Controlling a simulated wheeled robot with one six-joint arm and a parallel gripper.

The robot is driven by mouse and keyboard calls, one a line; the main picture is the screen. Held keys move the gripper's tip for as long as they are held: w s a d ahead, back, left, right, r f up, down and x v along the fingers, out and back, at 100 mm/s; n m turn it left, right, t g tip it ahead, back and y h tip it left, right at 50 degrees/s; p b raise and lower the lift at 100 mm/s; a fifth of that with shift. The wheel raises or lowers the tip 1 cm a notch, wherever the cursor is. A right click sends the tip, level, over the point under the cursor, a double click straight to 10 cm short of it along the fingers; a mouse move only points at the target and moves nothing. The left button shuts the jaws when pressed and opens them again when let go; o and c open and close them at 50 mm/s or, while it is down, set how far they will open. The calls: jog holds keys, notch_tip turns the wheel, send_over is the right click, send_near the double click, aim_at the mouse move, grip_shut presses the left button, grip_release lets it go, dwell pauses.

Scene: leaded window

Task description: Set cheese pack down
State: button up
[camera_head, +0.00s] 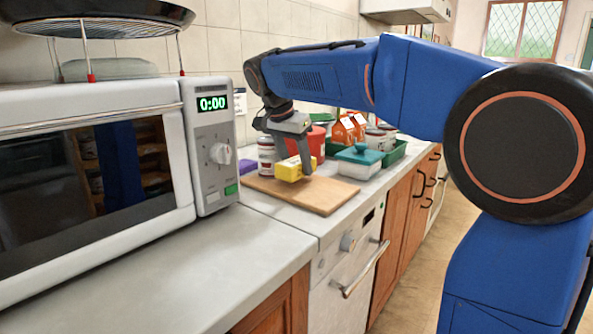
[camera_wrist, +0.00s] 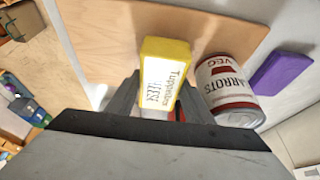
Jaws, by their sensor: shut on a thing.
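The yellow cheese pack (camera_head: 290,170) is held in my gripper (camera_head: 294,160) over the wooden board (camera_head: 318,196) on the counter. In the wrist view the cheese pack (camera_wrist: 163,78) sits between the two fingers of my gripper (camera_wrist: 157,98), with printed lettering on its pale face. The wooden board (camera_wrist: 110,40) shows beyond and below it. My gripper is shut on the pack. I cannot tell whether the pack's underside touches the board.
A carrots can (camera_wrist: 229,88) stands close beside the pack, with a purple block (camera_wrist: 281,72) past it. A white tub with teal lid (camera_head: 358,160), a red container (camera_head: 308,145) and a green tray (camera_head: 394,153) stand behind. The microwave (camera_head: 100,160) is at left. The board's front is clear.

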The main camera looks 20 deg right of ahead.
jog(key=shift+f, duration=1)
jog(key=shift+f, duration=0.1)
jog(key=o, duration=1.1)
jog(key=v, duration=1.2)
jog(key=shift+d, duration=0.1)
